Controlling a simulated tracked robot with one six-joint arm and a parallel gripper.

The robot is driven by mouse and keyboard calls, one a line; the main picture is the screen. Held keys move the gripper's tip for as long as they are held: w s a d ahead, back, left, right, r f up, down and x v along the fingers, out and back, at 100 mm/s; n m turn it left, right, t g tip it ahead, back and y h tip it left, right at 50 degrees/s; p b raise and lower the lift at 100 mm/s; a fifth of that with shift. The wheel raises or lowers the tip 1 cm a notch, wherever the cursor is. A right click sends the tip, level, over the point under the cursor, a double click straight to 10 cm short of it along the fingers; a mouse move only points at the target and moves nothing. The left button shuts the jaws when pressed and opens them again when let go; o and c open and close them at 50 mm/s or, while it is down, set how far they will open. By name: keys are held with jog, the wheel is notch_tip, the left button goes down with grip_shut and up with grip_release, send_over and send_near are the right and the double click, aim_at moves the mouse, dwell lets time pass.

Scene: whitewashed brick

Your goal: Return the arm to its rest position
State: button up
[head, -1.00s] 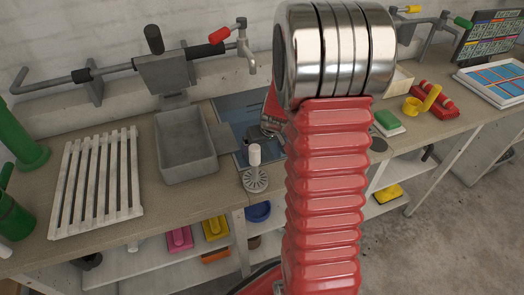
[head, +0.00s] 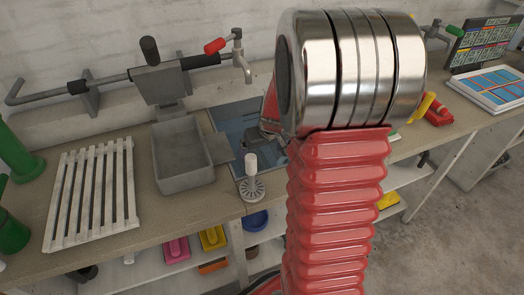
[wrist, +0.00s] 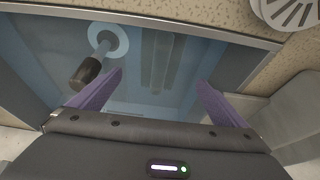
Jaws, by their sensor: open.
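My red ribbed arm with a shiny metal joint rises through the middle of the head view and hides part of the counter. My gripper shows in the wrist view (wrist: 158,82), with its two purple fingers spread apart and nothing between them. It is over the blue sink basin (wrist: 190,65). In the head view the gripper is mostly hidden behind the arm, and the basin (head: 228,118) shows to the arm's left.
A white brush (head: 251,180) stands left of the arm; its slotted round base shows in the wrist view (wrist: 292,10). A grey tub (head: 180,178), slatted rack (head: 92,195) and tap (head: 240,62) are further left. Lower shelves hold pink (head: 176,249) and yellow (head: 212,238) items.

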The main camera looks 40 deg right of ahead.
dwell(0.3)
jog(key=s+a+r+n+t, duration=0.1)
jog(key=s+a+r, duration=0.1)
jog(key=a+r, duration=0.55)
jog(key=s+a+r+n+t, duration=0.15)
jog(key=a+r, duration=0.35)
jog(key=r, duration=0.6)
jog(key=s+a+g+y, duration=0.1)
jog(key=s+a, duration=1)
jog(key=s, duration=0.4)
jog(key=shift+s+a+f, duration=0.2)
jog(key=shift+a+f, duration=0.05)
jog(key=shift+a, duration=0.15)
